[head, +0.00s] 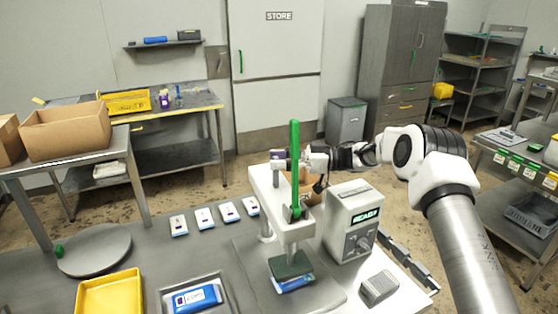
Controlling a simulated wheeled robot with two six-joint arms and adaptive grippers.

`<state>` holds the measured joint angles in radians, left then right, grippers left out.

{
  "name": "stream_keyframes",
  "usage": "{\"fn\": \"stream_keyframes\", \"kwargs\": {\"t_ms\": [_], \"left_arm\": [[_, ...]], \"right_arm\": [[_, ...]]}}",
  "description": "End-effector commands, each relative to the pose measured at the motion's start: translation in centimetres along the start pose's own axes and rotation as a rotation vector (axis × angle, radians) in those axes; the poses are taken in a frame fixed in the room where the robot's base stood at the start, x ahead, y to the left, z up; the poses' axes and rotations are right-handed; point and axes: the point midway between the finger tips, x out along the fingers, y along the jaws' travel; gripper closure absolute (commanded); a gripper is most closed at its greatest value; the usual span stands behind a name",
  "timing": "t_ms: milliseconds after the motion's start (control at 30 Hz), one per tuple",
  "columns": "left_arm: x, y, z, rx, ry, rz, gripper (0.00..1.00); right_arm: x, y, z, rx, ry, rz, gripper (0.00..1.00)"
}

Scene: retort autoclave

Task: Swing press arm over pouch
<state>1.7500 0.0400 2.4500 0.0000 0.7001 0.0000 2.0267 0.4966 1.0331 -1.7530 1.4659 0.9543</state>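The press on the table has a white press arm (266,186) with an upright green handle (295,150). A dark green pad (289,265) hangs at the arm's near end. A blue-and-white pouch (294,284) lies under the pad and is partly covered by it; I cannot tell whether they touch. My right gripper (309,178) is beside and behind the green handle, partly hidden by it. I cannot tell whether its fingers are open or shut, or touching the handle. My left gripper is not in view.
A white box with a green display (354,222) stands right of the press. A grey block (379,287) lies nearer. Several pouches (204,218) lie in a row to the left. A grey tray holds another pouch (197,298), beside a yellow tray (110,294) and a round grey disc (94,250).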

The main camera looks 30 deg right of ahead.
Motion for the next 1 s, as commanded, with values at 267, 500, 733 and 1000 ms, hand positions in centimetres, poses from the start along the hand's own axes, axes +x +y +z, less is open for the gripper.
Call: {"fn": "stream_keyframes", "kwargs": {"t_ms": [267, 500, 733, 1000], "left_arm": [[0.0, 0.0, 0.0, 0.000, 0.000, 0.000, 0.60], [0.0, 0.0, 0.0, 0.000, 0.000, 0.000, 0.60], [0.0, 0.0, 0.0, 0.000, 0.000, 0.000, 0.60], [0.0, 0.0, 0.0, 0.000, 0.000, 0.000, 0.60]], "right_arm": [[-1.8, 0.0, 0.1, 0.001, 0.001, 0.000, 0.54], [-8.0, 0.2, 0.1, 0.001, 0.002, 0.004, 0.54], [-11.9, 0.2, 0.2, 0.001, 0.000, 0.002, 0.54], [-12.2, 0.2, 0.2, 0.002, 0.001, 0.000, 0.54]]}}
